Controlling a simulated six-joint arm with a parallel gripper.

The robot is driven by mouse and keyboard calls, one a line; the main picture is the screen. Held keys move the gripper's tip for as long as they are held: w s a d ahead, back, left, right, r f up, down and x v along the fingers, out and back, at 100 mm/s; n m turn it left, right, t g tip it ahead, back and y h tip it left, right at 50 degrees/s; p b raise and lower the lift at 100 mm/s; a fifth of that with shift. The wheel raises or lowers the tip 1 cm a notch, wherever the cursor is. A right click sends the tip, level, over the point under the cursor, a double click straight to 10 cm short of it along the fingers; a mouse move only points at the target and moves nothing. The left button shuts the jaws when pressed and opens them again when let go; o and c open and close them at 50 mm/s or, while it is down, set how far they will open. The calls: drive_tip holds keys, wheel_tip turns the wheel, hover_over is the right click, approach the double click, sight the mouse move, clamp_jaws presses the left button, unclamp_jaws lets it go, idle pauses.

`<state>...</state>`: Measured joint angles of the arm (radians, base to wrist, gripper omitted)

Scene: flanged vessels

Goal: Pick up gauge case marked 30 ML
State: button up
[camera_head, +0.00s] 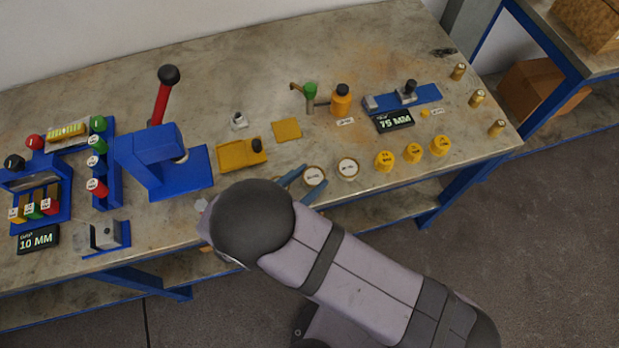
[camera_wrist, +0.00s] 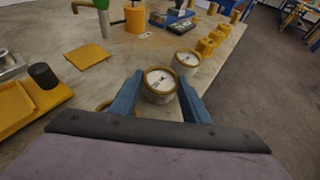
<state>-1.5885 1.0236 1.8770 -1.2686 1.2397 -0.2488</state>
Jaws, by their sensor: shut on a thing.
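Two round gauge cases with brass rims and white faces are near the table's front edge. My gripper (camera_wrist: 160,88) is shut on the left one, the held gauge case (camera_wrist: 160,82), with one blue finger on each side of it. In the head view the held case (camera_head: 314,175) sits at the fingertips, partly covered by them. I cannot tell whether it is off the table. The other gauge case (camera_head: 348,168) stands just right of it, apart from the fingers; it also shows in the wrist view (camera_wrist: 187,59). The print on both faces is too small to read surely.
Several yellow knobs (camera_head: 413,152) stand to the right along the front edge. A yellow tray (camera_head: 236,154) with a black knob lies to the left. An orange bottle (camera_head: 341,100) and a yellow plate (camera_head: 286,129) are behind. A blue press (camera_head: 160,155) stands farther left.

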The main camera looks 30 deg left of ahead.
sight(309, 182)
wheel_tip(309, 182, up, 10)
drive_tip(key=b, duration=0.1)
idle(0.5)
drive_tip(key=shift+f, duration=0.1)
